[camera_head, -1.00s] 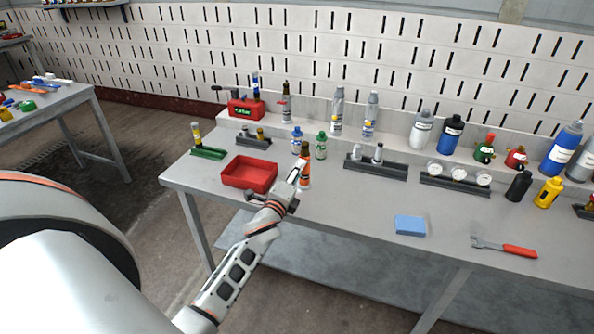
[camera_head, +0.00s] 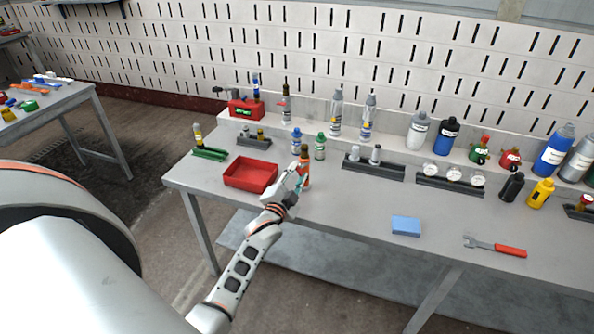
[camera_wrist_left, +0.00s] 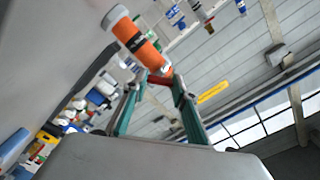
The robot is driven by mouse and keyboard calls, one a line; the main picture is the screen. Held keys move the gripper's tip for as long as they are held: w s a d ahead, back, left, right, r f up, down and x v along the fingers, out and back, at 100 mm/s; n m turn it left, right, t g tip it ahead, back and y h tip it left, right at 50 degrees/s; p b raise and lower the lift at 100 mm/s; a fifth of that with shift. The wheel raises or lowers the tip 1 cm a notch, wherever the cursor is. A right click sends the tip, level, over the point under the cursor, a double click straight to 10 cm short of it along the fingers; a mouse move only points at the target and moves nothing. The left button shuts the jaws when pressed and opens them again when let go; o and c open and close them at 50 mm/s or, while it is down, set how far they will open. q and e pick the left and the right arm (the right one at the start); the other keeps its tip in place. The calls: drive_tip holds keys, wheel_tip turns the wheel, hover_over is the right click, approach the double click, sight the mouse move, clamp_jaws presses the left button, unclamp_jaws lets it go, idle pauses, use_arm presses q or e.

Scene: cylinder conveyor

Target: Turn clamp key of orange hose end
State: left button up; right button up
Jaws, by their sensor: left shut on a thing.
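The orange hose end (camera_head: 305,164) stands upright on the grey workbench (camera_head: 350,205), right of the red tray. It is an orange cylinder with a dark band and a pale end in the left wrist view (camera_wrist_left: 143,46). My left gripper (camera_head: 299,178) is at its near side, low on the cylinder. In the left wrist view its two teal fingers (camera_wrist_left: 164,82) close on a small red piece, the clamp key (camera_wrist_left: 158,80), beside the hose end. The fingers partly hide the key. My right gripper is not in view.
The red tray (camera_head: 230,182) is left of the gripper. Blue-capped (camera_head: 296,140) and green-capped (camera_head: 320,147) bottles stand close behind the hose end. A dark rack (camera_head: 385,173) is to the right. A blue block (camera_head: 406,226) and a wrench (camera_head: 495,246) lie on the otherwise clear front.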

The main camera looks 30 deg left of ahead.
use_arm(q)
drive_tip(key=shift+r+n, duration=0.1)
drive_tip(key=shift+n, duration=0.4)
drive_tip(key=n+p, duration=0.1)
drive_tip(key=n, duration=0.1)
drive_tip(key=shift+n, duration=0.7)
drive_tip(key=shift+n+p, duration=0.3)
drive_tip(key=shift+n, duration=1.1)
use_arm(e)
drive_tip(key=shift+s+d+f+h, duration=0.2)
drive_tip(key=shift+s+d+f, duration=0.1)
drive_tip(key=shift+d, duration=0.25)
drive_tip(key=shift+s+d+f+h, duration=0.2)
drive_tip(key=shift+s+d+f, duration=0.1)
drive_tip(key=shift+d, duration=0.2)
use_arm(q)
drive_tip(key=o, duration=1.1)
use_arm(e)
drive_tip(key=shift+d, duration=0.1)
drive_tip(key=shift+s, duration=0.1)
